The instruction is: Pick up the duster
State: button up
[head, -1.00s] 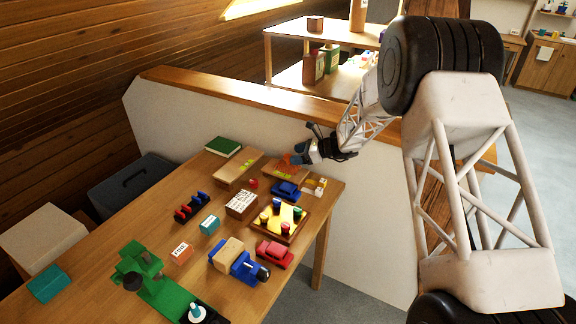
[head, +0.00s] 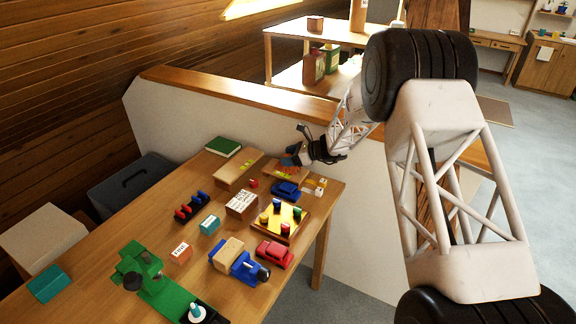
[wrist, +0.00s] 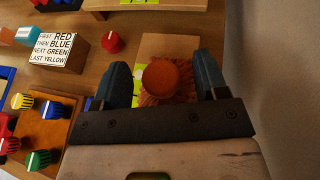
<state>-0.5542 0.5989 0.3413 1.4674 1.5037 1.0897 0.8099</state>
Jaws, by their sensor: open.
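The duster (wrist: 165,82) has a round orange-brown top with a shaggy orange fringe below it. It is at the far end of the table, and in the head view only a little orange (head: 287,162) shows beside my fingers. My gripper (wrist: 163,74) is open, with one blue-grey finger on each side of the duster's round top in the wrist view. A gap shows between the top and each finger. In the head view my gripper (head: 293,157) is low over the table's far end. Whether the fingertips touch the table cannot be seen.
A blue toy car (head: 286,190) and a tray of coloured pegs (head: 300,228) stand near the duster. A lettered block (wrist: 58,48) and a red knob (wrist: 112,42) lie to its left. A pale low wall (head: 345,215) runs along the table's far side.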

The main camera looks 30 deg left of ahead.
jog(key=shift+x, duration=1.15)
jog(key=shift+c, duration=0.3)
jog(key=c, duration=1)
